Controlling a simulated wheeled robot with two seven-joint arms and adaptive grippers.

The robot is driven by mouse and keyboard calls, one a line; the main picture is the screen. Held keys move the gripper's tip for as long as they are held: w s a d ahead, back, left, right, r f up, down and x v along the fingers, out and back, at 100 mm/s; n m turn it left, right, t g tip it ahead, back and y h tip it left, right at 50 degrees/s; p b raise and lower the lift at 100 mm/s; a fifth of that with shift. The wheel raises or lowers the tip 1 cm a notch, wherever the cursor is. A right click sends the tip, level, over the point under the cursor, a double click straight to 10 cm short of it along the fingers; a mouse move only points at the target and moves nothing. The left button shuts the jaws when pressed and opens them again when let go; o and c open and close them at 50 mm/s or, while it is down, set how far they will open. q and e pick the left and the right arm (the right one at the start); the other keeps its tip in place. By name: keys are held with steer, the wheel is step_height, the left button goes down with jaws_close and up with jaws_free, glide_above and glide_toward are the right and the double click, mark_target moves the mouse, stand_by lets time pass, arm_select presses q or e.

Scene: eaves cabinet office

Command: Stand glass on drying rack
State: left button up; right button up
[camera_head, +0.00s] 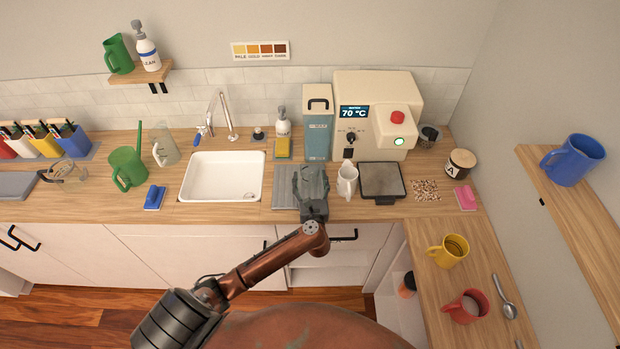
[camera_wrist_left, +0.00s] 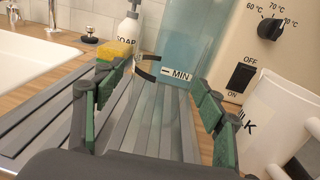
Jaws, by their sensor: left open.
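The drying rack (camera_head: 283,190) is a grey slatted panel on the counter, right of the sink. Its slats (camera_wrist_left: 150,120) fill the middle of the left wrist view. My left gripper (camera_head: 311,178) is over the rack, with its green-padded fingers (camera_wrist_left: 155,110) apart. A dark curved band with faint lettering (camera_wrist_left: 147,68) shows between the fingers; I cannot tell whether it belongs to a clear glass. A clear vessel (camera_head: 167,146) stands left of the sink. My right gripper is out of view.
A blue water tank (camera_head: 318,140) and cream machine (camera_head: 375,115) stand behind the rack. A white milk jug (camera_head: 347,182) is close right of my gripper. The soap bottle (camera_head: 282,122) and yellow sponge (camera_head: 283,148) stand behind; the sink (camera_head: 222,178) is left.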

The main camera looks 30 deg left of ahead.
arm_select(q)
steer(key=shift+r, duration=0.3)
steer(key=v, duration=1.1)
steer(key=shift+s+f+b, duration=0.15)
steer(key=shift+f+b, duration=0.05)
steer(key=shift+b, duration=0.15)
steer(key=shift+s+d, duration=0.25)
steer(key=shift+s, duration=0.05)
